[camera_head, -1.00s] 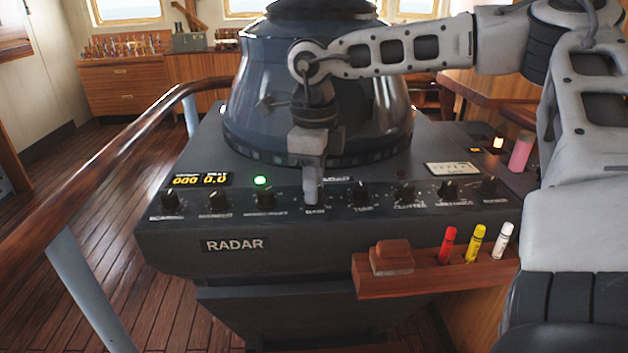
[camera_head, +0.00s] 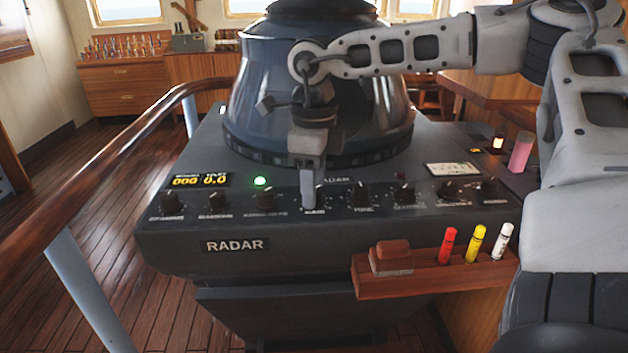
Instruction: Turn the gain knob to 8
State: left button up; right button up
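The gain knob is on the sloped front of the radar console (camera_head: 300,250), in the row of small black knobs, above a label that seems to read GAIN. My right gripper (camera_head: 308,187) points down at this knob from above, and its near finger covers most of it. The other finger is hidden, so I cannot tell whether the fingers are pressed on the knob or around it with a gap. The knob's pointer and scale cannot be read. My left gripper is not in view.
Other knobs stand close on both sides, such as one at left (camera_head: 265,198) and one at right (camera_head: 361,194). A green lamp (camera_head: 260,181) is lit. A wooden tray (camera_head: 425,280) with markers juts out at front right. A wooden handrail (camera_head: 110,170) runs at left.

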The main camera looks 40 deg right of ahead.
jog(key=shift+r, duration=0.1)
notch_tip(320, 180, up, 16)
dwell(0.4)
jog(key=s+d+n+t+y+p, duration=0.1)
jog(key=s+d+t+y+p, duration=0.15)
jog(key=s+d, duration=0.2)
jog(key=n+p, duration=0.1)
send_near(317, 188)
jog(key=shift+t+y, duration=0.25)
jog(key=shift+t, duration=0.1)
jog(key=x, duration=0.7)
jog(key=shift+s, duration=0.35)
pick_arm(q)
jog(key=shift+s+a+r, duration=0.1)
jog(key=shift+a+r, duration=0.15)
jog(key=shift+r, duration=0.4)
pick_arm(e)
jog(key=shift+x, duration=1)
jog(key=shift+w, duration=0.1)
jog(key=shift+c, duration=0.2)
